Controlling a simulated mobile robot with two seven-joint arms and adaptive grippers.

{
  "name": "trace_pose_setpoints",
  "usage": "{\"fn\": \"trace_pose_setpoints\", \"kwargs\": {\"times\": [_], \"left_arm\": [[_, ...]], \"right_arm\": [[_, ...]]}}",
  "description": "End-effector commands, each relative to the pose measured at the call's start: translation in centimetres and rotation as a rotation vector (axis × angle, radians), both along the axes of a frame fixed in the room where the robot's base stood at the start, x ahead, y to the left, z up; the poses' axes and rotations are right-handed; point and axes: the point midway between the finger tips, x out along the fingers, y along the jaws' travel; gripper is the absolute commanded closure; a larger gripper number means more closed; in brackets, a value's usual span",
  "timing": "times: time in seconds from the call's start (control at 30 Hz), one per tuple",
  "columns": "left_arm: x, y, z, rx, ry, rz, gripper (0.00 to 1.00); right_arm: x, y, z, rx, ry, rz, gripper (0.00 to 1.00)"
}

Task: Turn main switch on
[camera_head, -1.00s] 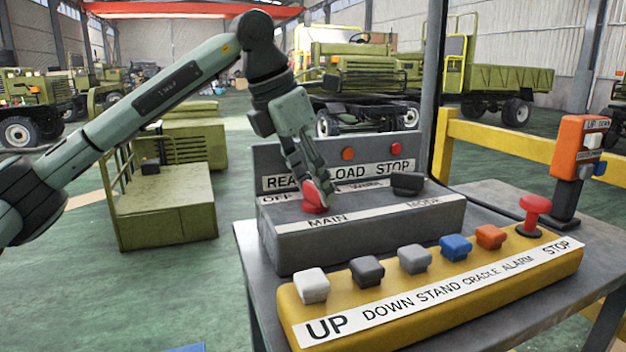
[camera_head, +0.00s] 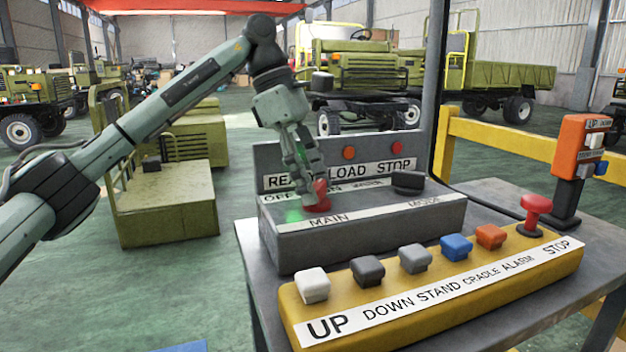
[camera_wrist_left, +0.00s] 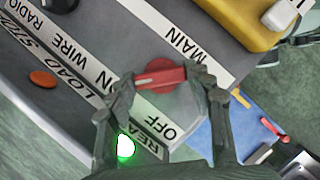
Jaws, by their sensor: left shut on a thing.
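The main switch (camera_head: 319,197) is a red rotary knob on the grey box (camera_head: 365,232), above the MAIN label. It also shows in the left wrist view (camera_wrist_left: 161,74), where the light mark on its bar points toward the ON side, away from OFF. My left gripper (camera_head: 309,187) reaches down from above and is shut on the knob; in the wrist view its fingers (camera_wrist_left: 162,84) sit at both ends of the bar. A green lamp (camera_wrist_left: 125,147) glows by the READY label and casts green light on the box. My right gripper is not in view.
A black MODE knob (camera_head: 407,183) sits right of the switch. An orange button (camera_head: 348,153) and a red button (camera_head: 396,149) are on the back panel. A yellow button box (camera_head: 440,290) stands in front, with a red STOP button (camera_head: 535,210) at its right.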

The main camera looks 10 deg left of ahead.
Motion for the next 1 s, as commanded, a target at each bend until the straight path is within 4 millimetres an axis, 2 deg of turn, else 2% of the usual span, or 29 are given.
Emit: {"fn": "trace_pose_setpoints", "kwargs": {"times": [0.3, 0.8, 0.83, 1.0], "left_arm": [[0.11, -0.05, 0.11, 0.000, -0.003, -0.104, 0.77], [0.09, -0.04, 0.12, 0.000, -0.004, -0.123, 0.77], [0.09, -0.04, 0.12, 0.000, -0.004, -0.123, 0.46], [0.09, -0.04, 0.09, 0.001, -0.003, -0.121, 0.28]], "right_arm": [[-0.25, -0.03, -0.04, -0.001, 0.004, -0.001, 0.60], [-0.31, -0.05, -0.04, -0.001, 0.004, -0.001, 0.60], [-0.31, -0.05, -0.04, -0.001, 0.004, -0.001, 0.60], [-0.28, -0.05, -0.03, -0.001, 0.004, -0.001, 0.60]]}}
